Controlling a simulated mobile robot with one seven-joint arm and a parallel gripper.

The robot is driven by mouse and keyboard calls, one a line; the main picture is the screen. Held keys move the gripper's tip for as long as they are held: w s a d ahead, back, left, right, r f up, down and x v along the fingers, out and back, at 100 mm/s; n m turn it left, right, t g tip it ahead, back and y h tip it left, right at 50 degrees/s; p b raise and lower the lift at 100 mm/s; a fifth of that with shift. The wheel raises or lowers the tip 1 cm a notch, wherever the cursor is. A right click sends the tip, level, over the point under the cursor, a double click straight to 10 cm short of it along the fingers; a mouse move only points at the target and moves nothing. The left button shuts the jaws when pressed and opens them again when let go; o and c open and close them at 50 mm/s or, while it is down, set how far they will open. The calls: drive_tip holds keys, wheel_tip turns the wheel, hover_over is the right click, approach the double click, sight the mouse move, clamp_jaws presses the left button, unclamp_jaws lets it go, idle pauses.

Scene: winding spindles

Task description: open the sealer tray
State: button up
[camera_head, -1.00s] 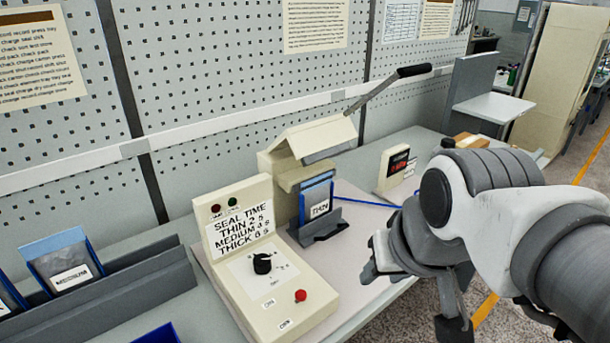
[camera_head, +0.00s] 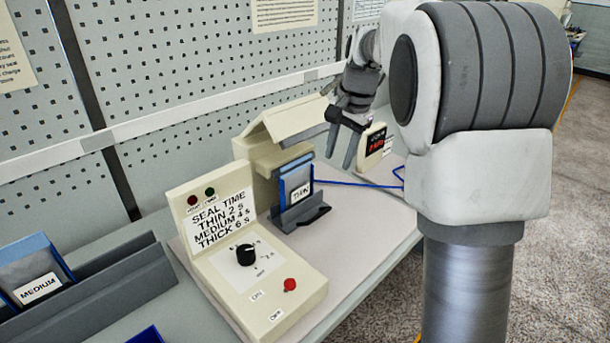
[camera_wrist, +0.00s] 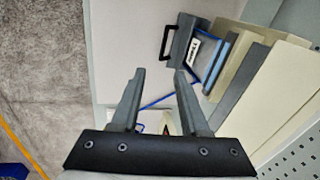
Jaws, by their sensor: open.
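The sealer (camera_head: 262,152) is a cream box with a sloped lid on the bench. The sealer tray (camera_head: 303,217) is a dark grey piece at its front, holding a blue-edged pouch marked THIN (camera_head: 297,185). In the wrist view the tray (camera_wrist: 182,48) shows its black handle loop (camera_wrist: 166,42) pointing left, with the pouch (camera_wrist: 205,50) beside it. My gripper (camera_head: 341,157) is open and empty, fingers pointing down, above and to the right of the tray and apart from it. In the wrist view the fingertips (camera_wrist: 161,73) are below the handle loop.
A control box (camera_head: 250,262) with a SEAL TIME label, knob and red button stands in front of the sealer. A small display box (camera_head: 374,145) and blue cord (camera_head: 350,184) lie to the right. A MEDIUM pouch (camera_head: 38,272) sits in a rack at left.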

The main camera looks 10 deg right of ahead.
drive_tip(key=w+f+m, duration=0.1)
drive_tip(key=w+f, duration=0.2)
drive_tip(key=w, duration=0.1)
drive_tip(key=b, duration=0.2)
approach(323, 212)
drive_tip(key=x, duration=0.7)
drive_tip(key=shift+w+f, duration=0.15)
drive_tip(key=shift+f, duration=0.2)
clamp_jaws()
idle(0.9)
